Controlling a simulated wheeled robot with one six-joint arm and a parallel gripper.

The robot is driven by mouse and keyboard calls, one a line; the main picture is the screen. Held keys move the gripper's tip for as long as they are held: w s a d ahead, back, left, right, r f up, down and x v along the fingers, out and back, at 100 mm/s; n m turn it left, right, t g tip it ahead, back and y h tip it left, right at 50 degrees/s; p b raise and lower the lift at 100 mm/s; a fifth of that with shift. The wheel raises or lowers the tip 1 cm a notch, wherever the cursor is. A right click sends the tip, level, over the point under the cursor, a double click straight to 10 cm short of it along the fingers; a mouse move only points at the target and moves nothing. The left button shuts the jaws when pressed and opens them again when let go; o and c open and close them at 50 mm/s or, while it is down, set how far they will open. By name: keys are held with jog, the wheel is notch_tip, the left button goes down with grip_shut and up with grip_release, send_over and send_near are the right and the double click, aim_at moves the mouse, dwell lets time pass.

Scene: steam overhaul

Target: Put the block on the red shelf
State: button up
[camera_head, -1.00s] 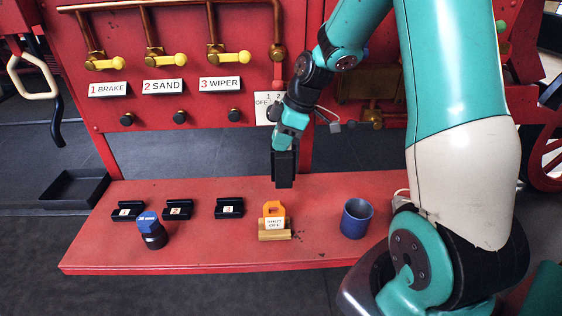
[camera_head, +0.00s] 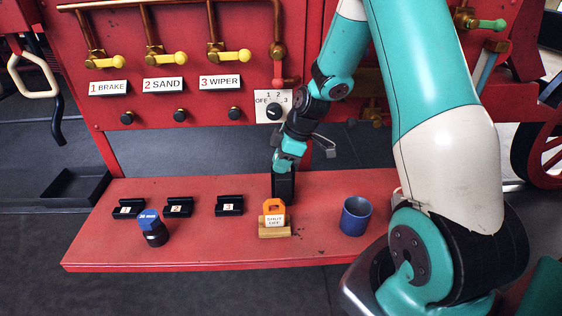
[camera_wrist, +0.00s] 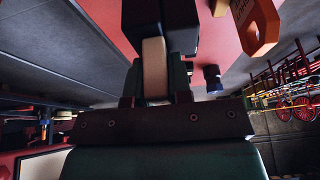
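The red shelf (camera_head: 330,245) runs across the middle of the head view. A pale wooden block (camera_head: 274,233) stands on it, with an orange tag (camera_head: 274,209) reading "SHUT OFF" upright at it. In the wrist view the orange tag (camera_wrist: 258,25) is at the upper right. My gripper (camera_head: 284,198) points down just behind the tag, low over the shelf. The tag hides part of the area at its tips. In the wrist view the dark fingers (camera_wrist: 160,22) sit close together, with a beige strip below them. I cannot tell whether they hold anything.
Three black numbered holders (camera_head: 178,208) and a blue-capped dark cylinder (camera_head: 151,229) stand left on the shelf. A blue cup (camera_head: 355,216) stands right. A dark tray (camera_head: 75,188) lies beyond the left end. The red panel with yellow levers (camera_head: 180,58) and a dial (camera_head: 275,111) rises behind.

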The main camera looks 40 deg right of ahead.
jog(key=o, duration=0.4)
jog(key=shift+c, duration=0.2)
jog(key=b+v, duration=0.2)
jog(key=v, duration=1)
jog(key=s+a+r+m, duration=0.1)
jog(key=s+a+r, duration=0.15)
jog(key=a, duration=0.45)
jog(key=s+a+r, duration=0.2)
jog(key=s+a, duration=0.1)
jog(key=a, duration=0.4)
jog(key=s+a+r+m+g, duration=0.2)
jog(key=s+a+m, duration=0.1)
jog(key=s+a, duration=0.8)
jog(key=s, duration=0.4)
jog(key=shift+s+a+y, duration=0.2)
jog(key=shift+a+y, duration=0.1)
